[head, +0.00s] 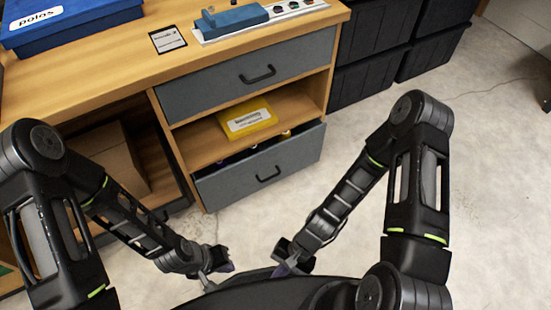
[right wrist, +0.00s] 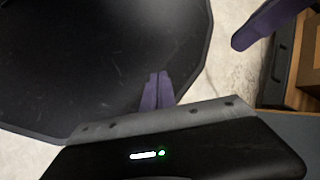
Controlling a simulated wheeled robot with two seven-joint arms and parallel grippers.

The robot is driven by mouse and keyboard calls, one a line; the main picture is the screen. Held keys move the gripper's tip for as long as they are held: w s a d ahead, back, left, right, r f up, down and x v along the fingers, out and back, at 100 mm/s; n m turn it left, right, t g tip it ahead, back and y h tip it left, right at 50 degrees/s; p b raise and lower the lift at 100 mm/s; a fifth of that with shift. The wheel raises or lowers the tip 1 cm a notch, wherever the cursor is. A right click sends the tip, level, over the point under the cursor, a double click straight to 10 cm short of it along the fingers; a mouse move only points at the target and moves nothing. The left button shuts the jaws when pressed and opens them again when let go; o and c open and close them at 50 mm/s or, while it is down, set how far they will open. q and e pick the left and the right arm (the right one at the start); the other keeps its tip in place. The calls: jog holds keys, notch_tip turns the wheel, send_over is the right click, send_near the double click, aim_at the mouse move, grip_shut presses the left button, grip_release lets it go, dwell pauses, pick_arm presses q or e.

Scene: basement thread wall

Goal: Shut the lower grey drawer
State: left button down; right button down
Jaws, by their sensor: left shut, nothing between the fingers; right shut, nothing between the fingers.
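The lower grey drawer (head: 258,180) is pulled partly out of the wooden bench, with its dark inside and a few small items showing over its front. Its black bar handle (head: 268,174) faces me. My left gripper (head: 207,280) is shut and empty, low in front of the bench and apart from the drawer. My right gripper (head: 284,269) is also shut and empty, near my base, below the drawer in the picture. Its purple fingertips (right wrist: 155,90) touch each other in the right wrist view. A grey panel at that view's right edge may be the drawer; I cannot tell.
The upper grey drawer (head: 250,76) looks shut. A yellow box (head: 247,119) lies on the shelf between the drawers. Black crates (head: 365,60) stand right of the bench, a cardboard box (head: 108,152) at left. The concrete floor before the drawer is clear.

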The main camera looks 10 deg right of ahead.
jog(key=w+a+m+t+y+b, duration=0.1)
jog(key=w+a+m+t+y, duration=0.25)
jog(key=w+m, duration=0.3)
jog(key=w+a+m+t+y+b, duration=0.1)
jog(key=w+a+m+t+y, duration=0.1)
jog(key=w+m+t+y, duration=0.35)
jog(key=w+d+f+m+t+h, duration=0.2)
jog(key=w+d+m+t+h, duration=0.7)
jog(key=w+d, duration=0.7)
jog(key=d+m+t, duration=0.2)
jog(key=m, duration=0.2)
jog(key=shift+w+d+h+b, duration=0.2)
jog(key=shift+w+h+b, duration=0.1)
jog(key=shift+b, duration=0.05)
